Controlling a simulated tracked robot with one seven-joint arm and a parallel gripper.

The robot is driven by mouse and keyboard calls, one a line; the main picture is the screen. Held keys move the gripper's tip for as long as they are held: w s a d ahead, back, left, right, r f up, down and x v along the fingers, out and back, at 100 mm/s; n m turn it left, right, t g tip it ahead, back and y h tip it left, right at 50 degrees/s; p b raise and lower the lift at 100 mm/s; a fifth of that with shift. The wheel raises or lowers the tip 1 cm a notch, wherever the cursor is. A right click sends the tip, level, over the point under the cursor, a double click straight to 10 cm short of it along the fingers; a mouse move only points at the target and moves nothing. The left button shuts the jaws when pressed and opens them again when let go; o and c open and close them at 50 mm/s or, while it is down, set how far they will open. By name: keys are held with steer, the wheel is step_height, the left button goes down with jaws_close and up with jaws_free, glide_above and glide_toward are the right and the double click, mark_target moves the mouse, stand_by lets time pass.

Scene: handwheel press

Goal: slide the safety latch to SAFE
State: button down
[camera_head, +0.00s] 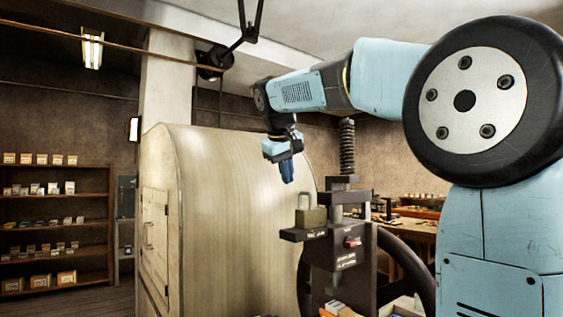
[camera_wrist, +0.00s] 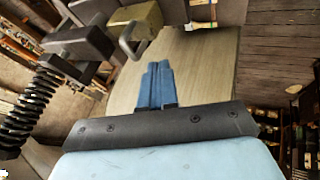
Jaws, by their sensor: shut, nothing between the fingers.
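The dark press (camera_head: 340,262) stands right of centre in the head view. A small red piece (camera_head: 353,242) sits on its front, above a plate with pale lettering too small to read. It looks like the safety latch, but I cannot tell its setting. A brass padlock-shaped block (camera_head: 312,217) with a raised loop sits on a dark labelled ledge (camera_head: 303,234) at the press's left. My gripper (camera_head: 288,178) is shut and empty, pointing down, above and left of the block. In the wrist view its blue fingers (camera_wrist: 156,72) are together, apart from the brass block (camera_wrist: 136,24). The red piece is not seen there.
A coiled screw (camera_head: 347,150) rises from the press, and a large dark handwheel (camera_head: 408,265) curves behind it. A big pale rounded cabinet (camera_head: 230,220) fills the space to the left. Shelves (camera_head: 55,215) line the far left; a workbench (camera_head: 415,228) stands at the right.

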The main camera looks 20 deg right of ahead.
mark_target(311, 208)
steer(key=w+d+f, duration=0.3)
steer(key=d, duration=0.1)
steer(key=shift+d+f, duration=0.25)
steer(key=shift+d, duration=0.05)
steer(key=shift+w, duration=0.15)
